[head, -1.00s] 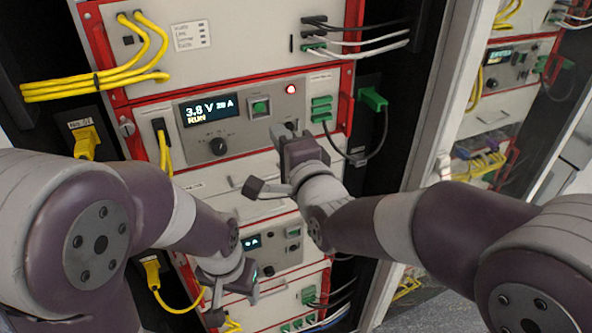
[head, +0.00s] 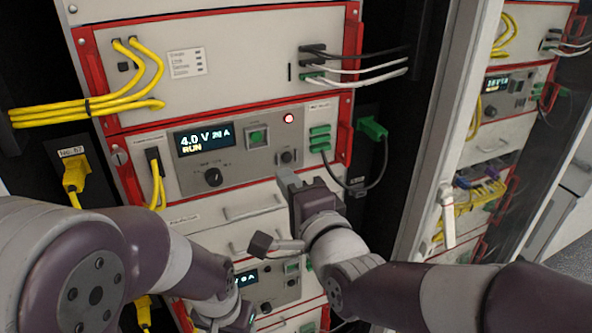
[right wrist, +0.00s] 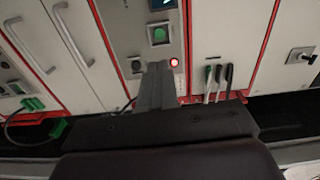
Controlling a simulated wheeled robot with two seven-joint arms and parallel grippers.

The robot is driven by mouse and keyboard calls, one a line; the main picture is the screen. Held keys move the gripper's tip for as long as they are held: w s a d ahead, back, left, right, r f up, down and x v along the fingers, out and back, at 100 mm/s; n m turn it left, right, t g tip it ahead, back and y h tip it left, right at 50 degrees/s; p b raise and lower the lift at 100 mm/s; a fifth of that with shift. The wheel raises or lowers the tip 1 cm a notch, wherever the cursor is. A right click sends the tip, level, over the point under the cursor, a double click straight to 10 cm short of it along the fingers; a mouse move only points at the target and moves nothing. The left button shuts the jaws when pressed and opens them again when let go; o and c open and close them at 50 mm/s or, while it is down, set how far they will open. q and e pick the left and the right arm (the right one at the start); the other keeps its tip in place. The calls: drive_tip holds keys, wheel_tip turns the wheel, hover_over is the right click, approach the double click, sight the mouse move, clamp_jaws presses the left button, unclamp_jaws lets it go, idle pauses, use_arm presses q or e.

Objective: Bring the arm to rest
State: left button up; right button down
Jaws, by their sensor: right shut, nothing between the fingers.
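My right gripper (head: 287,180) is shut and empty in front of the cycler panel (head: 235,165), just below the small black knob (head: 286,157). In the right wrist view its closed fingers (right wrist: 155,85) point at the panel, beside the lit red lamp (right wrist: 174,62) and below the green button (right wrist: 158,35). I cannot tell whether the fingertips touch the front. The display (head: 205,139) reads 4.0 V, 20 A and RUN. My left gripper (head: 243,316) is low in the head view, partly hidden, and its jaws are unclear.
Yellow cables (head: 85,112) stick out at the left, and a green plug (head: 372,128) with a black cable hangs at the right. Drawer handles (head: 252,208) protrude below the panel. A white door edge with a handle (head: 446,215) stands to the right.

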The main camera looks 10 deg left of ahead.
drive_tip(key=s+d+f+n+g+h, duration=0.25)
drive_tip(key=f+n+g, duration=0.2)
drive_tip(key=f, duration=0.35)
drive_tip(key=s+d+f+n+g+h, duration=0.1)
drive_tip(key=d+f+n+g+h, duration=0.15)
drive_tip(key=f+n, duration=0.45)
drive_tip(key=s+d+f+g+h+b, duration=0.1)
drive_tip(key=s+d+f+g, duration=0.1)
drive_tip(key=d, duration=0.5)
drive_tip(key=s+d+f+g+h, duration=0.2)
drive_tip(key=s+d+f, duration=0.2)
drive_tip(key=d+f, duration=0.3)
drive_tip(key=s+d+f+g+h+b, duration=0.1)
drive_tip(key=s+d+f+g+h, duration=0.1)
drive_tip(key=d, duration=0.7)
wheel_tip(320, 180, down, 2)
drive_tip(key=shift+s+f+g+b, duration=0.25)
drive_tip(key=shift+s+g+b, duration=0.05)
drive_tip(key=shift+s, duration=0.3)
